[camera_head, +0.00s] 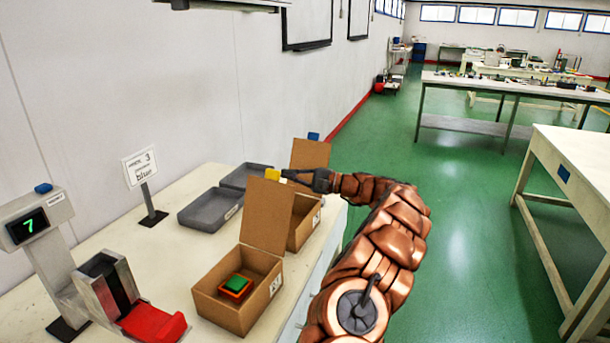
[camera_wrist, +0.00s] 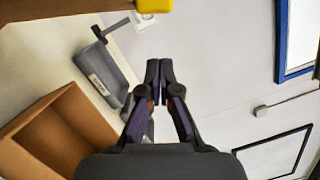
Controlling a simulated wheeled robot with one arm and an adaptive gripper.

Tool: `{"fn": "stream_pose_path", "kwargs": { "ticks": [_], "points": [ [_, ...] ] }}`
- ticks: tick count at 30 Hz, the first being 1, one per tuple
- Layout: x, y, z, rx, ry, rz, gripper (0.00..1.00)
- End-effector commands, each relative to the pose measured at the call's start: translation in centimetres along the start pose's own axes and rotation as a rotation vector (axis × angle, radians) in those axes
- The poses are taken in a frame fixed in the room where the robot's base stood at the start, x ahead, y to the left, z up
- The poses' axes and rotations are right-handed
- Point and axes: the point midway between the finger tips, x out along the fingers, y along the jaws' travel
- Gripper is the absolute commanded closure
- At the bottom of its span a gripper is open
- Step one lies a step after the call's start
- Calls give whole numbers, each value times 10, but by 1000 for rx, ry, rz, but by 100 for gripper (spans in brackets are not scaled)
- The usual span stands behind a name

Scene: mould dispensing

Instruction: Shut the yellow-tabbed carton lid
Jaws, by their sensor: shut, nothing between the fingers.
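The near cardboard carton (camera_head: 213,304) stands open on the bench with a green and red block (camera_head: 236,286) inside. Its lid (camera_head: 266,222) stands upright at the far side. A yellow tab (camera_head: 272,175) sits on the lid's top edge, and it also shows at the top of the wrist view (camera_wrist: 156,6). My gripper (camera_head: 287,174) is shut and empty at the height of the tab, just beside it in the head view. In the wrist view my fingertips (camera_wrist: 160,70) are apart from the tab. Contact with the lid cannot be told from the head view.
A second open carton (camera_head: 306,225) with a blue tab (camera_head: 313,136) stands behind; its lid is up. A dispenser (camera_head: 40,230) showing 7 and a red piece (camera_head: 152,323) are in front.

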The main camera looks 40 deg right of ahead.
Motion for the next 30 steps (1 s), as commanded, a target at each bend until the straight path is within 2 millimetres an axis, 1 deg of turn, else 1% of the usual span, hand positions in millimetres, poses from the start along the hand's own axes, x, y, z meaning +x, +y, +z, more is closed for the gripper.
{"fn": "stream_pose_path", "kwargs": {
  "ticks": [1,7,15,20,30],
  "points": [
    [-2,-2,5,2,1,-4,100],
    [2,-3,21,0,-2,-3,100],
    [6,-1,34,0,-1,-2,100],
    [7,0,38,0,-2,-1,100],
    [7,0,38,-1,-1,0,100]
  ]
}}
